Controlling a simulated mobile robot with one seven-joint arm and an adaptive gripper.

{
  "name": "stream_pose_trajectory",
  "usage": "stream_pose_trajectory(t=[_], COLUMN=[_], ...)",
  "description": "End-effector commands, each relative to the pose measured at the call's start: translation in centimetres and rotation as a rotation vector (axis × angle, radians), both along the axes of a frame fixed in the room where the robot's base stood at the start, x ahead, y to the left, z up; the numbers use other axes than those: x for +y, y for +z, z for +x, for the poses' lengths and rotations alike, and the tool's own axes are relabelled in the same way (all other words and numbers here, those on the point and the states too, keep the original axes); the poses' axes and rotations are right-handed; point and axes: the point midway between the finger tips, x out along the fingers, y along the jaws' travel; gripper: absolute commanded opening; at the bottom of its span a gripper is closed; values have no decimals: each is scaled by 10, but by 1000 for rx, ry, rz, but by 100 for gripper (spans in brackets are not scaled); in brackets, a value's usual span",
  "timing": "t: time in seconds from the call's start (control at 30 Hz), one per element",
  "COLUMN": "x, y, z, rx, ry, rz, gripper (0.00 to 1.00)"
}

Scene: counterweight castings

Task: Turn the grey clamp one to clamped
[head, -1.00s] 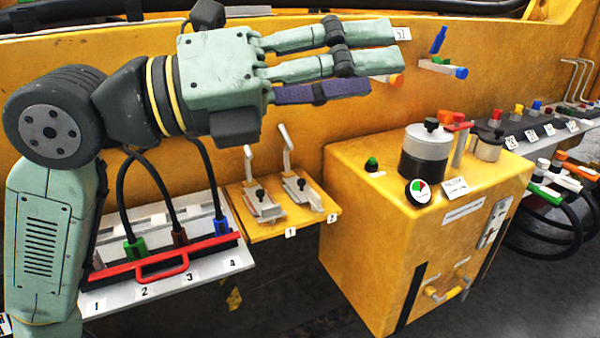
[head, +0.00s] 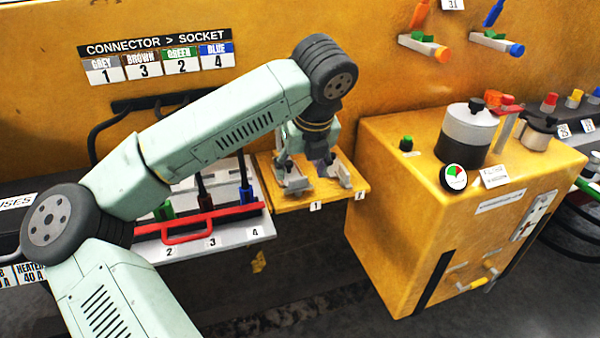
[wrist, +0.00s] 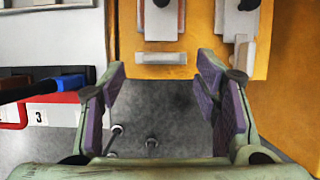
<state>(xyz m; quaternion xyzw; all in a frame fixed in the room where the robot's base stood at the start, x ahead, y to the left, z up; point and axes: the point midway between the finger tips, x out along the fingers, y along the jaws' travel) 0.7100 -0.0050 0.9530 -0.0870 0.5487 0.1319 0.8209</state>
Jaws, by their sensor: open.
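Grey clamp one (head: 295,184) sits on the yellow shelf (head: 275,204), behind the label 1. In the wrist view, clamp one (wrist: 160,20) is at the top centre, cut off by the frame edge, with a dark knob. Its lever is not clearly visible; my arm covers that area in the head view. My gripper (wrist: 163,85) is open and empty, pointing down, its purple-padded fingers on either side of the shelf's front edge in the picture. In the head view, my gripper (head: 308,162) is over the clamps, partly hidden by my wrist.
A second grey clamp (head: 342,176) is close on the right. A white panel with a red handle (head: 188,228) and plugged connectors is on the left. A yellow cabinet (head: 400,240) with a pot and gauge stands on the right. Floor shows below the shelf.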

Motion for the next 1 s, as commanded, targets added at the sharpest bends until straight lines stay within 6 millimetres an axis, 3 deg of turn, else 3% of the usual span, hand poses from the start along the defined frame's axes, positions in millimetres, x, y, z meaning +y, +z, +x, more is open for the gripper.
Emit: stream_pose_trajectory(t=[0.3, 0.63, 1.0], x=[4, 5, 5], y=[-36, -41, -40], z=[14, 16, 16], rx=[0, -1, -1], ry=[-3, -3, -3], rz=[-2, -2, -2], gripper=[57, 57, 33])
